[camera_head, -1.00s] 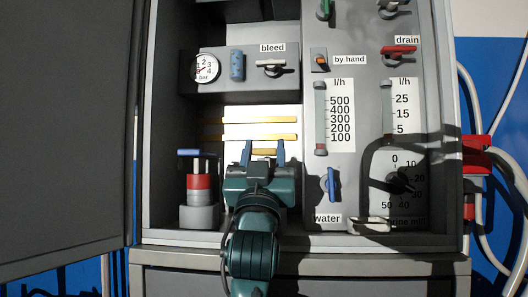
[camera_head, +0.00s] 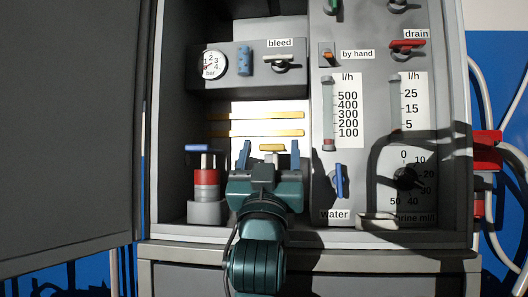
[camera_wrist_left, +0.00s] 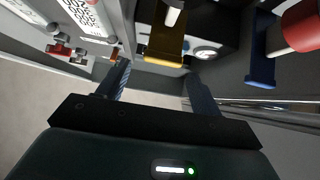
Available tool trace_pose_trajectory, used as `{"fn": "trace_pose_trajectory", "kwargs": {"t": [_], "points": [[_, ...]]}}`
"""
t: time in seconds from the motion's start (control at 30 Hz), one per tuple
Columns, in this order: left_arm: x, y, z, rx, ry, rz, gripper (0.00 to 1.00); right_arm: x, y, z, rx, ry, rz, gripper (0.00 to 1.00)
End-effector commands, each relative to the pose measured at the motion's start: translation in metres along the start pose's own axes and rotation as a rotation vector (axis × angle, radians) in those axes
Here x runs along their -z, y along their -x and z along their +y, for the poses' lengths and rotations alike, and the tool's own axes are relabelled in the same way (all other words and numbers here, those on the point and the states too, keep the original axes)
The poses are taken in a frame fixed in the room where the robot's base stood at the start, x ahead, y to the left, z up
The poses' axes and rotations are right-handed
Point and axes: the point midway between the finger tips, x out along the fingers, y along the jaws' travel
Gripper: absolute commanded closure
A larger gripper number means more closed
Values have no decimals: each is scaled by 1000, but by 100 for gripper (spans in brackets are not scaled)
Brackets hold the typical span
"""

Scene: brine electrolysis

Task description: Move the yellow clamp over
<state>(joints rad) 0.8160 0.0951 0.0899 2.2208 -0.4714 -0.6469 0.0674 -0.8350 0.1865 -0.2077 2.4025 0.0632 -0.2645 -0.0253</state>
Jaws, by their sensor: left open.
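The yellow clamp (camera_head: 271,147) stands in the cabinet bay, and in the head view its top shows between the fingertips of my left gripper (camera_head: 270,156). Its lower part is hidden behind the gripper. In the left wrist view the yellow clamp (camera_wrist_left: 165,44) is beyond the fingertips of the left gripper (camera_wrist_left: 158,74), with a pale rod above it. The fingers are spread wide and empty, with no contact visible. My right gripper is not in view.
A blue-handled clamp (camera_head: 200,148) sits above a red and grey cylinder (camera_head: 206,182) left of the gripper. Two yellow strips (camera_head: 262,115) cross the back wall. The right panel carries a blue water valve (camera_head: 339,181). An open door (camera_head: 70,120) stands at left.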

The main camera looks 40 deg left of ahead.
Motion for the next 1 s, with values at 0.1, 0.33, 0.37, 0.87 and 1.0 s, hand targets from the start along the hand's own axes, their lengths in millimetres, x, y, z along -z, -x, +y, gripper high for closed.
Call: {"fn": "trace_pose_trajectory", "kwargs": {"t": [0.1,0.33,0.37,0.87,1.0], "points": [[23,20,0,-1,4,3,35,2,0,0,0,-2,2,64],[56,52,0,0,4,3,35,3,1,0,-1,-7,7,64],[59,55,0,-1,5,3,35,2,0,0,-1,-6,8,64],[73,66,0,0,0,0,35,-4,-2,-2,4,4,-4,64],[73,66,0,0,0,0,35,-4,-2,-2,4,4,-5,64]]}}
